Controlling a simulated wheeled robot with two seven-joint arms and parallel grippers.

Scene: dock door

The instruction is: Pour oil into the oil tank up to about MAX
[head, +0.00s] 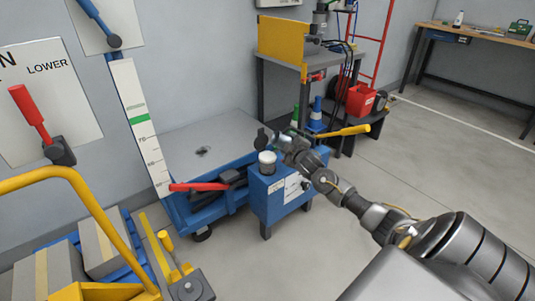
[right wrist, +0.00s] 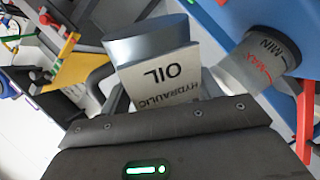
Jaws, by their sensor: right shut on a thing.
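The oil tank (head: 267,163) is a small pale cylinder on top of the blue power unit (head: 276,193). In the right wrist view the tank (right wrist: 258,62) is at the upper right, with a black MIN mark and a red MAX mark; I cannot read the oil level with certainty. My right gripper (head: 284,142) is just above and beside the tank, shut on the oil can (head: 263,138). In the right wrist view the can (right wrist: 160,85) has a grey end and a HYDRAULIC OIL label, close beside the tank. Whether oil flows is not visible. My left gripper is out of view.
The lift platform (head: 203,143) is behind the blue unit, with a red lever (head: 199,187) at its front. A yellow lever (head: 344,131) is behind my right gripper. A yellow rail (head: 90,200) stands at the left. The floor (head: 440,150) on the right is clear.

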